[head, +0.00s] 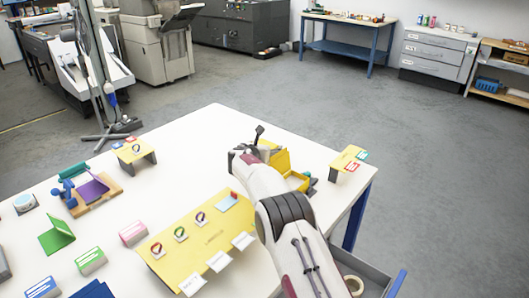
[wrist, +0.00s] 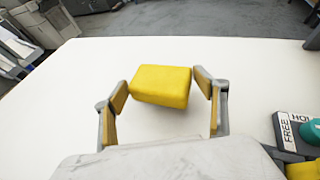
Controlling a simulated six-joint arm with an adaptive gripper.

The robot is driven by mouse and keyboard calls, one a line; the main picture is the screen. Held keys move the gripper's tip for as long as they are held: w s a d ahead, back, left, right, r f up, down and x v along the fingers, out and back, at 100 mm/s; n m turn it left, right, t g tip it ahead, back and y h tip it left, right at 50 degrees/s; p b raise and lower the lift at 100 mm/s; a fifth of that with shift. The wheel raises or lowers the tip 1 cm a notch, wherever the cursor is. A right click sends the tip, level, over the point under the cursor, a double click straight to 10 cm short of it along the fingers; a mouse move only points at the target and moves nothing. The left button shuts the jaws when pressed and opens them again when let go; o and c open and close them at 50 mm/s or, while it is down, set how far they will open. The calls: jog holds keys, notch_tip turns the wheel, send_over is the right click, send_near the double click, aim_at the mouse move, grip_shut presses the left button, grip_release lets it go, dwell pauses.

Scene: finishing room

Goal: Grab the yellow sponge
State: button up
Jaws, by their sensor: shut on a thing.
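The yellow sponge (wrist: 161,86) is a plain rounded block, seen in the wrist view between the two yellow-padded fingers of my gripper (wrist: 162,92). The fingers are shut on its left and right sides, and it sits slightly tilted between them. White tabletop shows beyond and below it; I cannot tell whether it touches the table. In the head view my gripper (head: 257,141) is over the far right part of the white table, partly hidden by my arm. I cannot pick out the sponge for sure there.
A yellow open box (head: 297,181) stands right beside my arm. A small yellow stand (head: 348,159) is at the table's right edge. A yellow board (head: 178,249) with loops and cards lies left of my arm. A wooden tray (head: 111,188) is further left. The table's far middle is clear.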

notch_tip(320, 180, up, 8)
jog(key=shift+f, duration=0.15)
jog(key=shift+c, duration=0.2)
jog(key=shift+a, duration=0.1)
dwell(0.5)
